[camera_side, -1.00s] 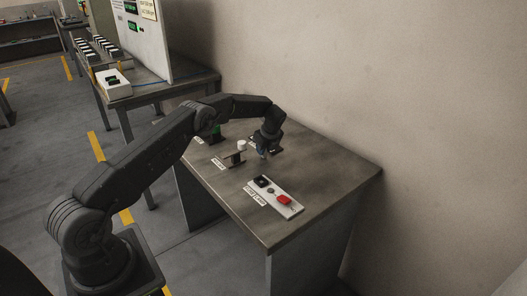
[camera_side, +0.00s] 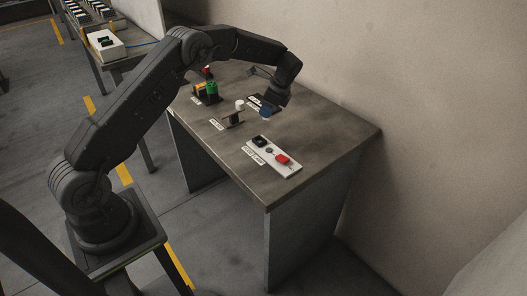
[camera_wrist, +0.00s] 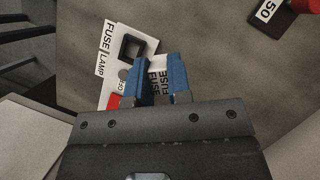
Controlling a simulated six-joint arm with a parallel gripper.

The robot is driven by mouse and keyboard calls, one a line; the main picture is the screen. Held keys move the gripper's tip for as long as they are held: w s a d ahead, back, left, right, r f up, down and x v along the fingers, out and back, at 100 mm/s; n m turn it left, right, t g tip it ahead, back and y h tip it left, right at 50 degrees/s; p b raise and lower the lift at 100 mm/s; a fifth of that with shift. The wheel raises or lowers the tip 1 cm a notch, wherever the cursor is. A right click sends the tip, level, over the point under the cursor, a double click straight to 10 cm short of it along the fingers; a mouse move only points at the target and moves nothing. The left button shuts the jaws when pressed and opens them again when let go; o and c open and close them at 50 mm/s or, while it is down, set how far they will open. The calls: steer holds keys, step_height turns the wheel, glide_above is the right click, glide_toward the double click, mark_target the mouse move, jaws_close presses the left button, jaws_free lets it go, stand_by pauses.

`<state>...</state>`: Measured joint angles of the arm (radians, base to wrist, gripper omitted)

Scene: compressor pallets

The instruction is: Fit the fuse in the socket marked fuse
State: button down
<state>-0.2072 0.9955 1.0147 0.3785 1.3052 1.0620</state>
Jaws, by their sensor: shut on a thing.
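My gripper (camera_side: 265,114) has blue fingers and is at the back of the table, behind the white panel (camera_side: 287,169). In the wrist view, the fingers of my gripper (camera_wrist: 163,80) are closed on a pale piece lettered FUSE (camera_wrist: 158,66), which I take as the fuse. Its lower part is hidden. The panel's label reads FUSE and LAMP (camera_wrist: 105,48). The black square socket (camera_wrist: 131,46) by the word FUSE looks empty. It also shows in the side view (camera_side: 259,141). The fuse cannot be made out in the side view.
A red button (camera_side: 282,159) is on the panel. A small stand with a white cylinder (camera_side: 239,105) is left of my gripper. Orange and green blocks (camera_side: 207,91) stand farther left. A dark plate (camera_side: 255,101) lies close by my gripper. The table's front right is clear.

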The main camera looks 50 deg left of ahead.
steer(key=s+d+n, duration=0.2)
steer(key=s+d+n+g+h, duration=0.1)
steer(key=s+d+n, duration=0.1)
steer(key=s+d, duration=0.1)
steer(key=s+d+f+n, duration=0.1)
steer(key=s+d, duration=0.1)
steer(key=shift+s+d+n+h, duration=0.2)
steer(key=shift+n+h, duration=0.1)
steer(key=shift+n, duration=0.1)
steer(key=s+d+n, duration=0.2)
steer(key=s+d+n+h, duration=0.1)
steer(key=s+n, duration=0.1)
steer(key=s, duration=0.1)
steer(key=s+d+n+h, duration=0.1)
steer(key=s+d, duration=0.1)
steer(key=s, duration=0.1)
steer(key=shift+s+d+f+n+g, duration=0.15)
steer(key=shift+d+f+n+g, duration=0.15)
steer(key=shift+n+g, duration=0.1)
steer(key=w+a+r+n+t+h, duration=0.1)
steer(key=w+a+n+h, duration=0.3)
steer(key=n, duration=0.4)
steer(key=n+t, duration=0.3)
steer(key=n, duration=0.7)
glide_toward(262, 144)
steer(key=d+r, duration=0.1)
steer(key=r, duration=0.1)
steer(key=shift+w+d+f+h, duration=0.1)
steer(key=shift+h, duration=0.3)
steer(key=shift+f, duration=0.1)
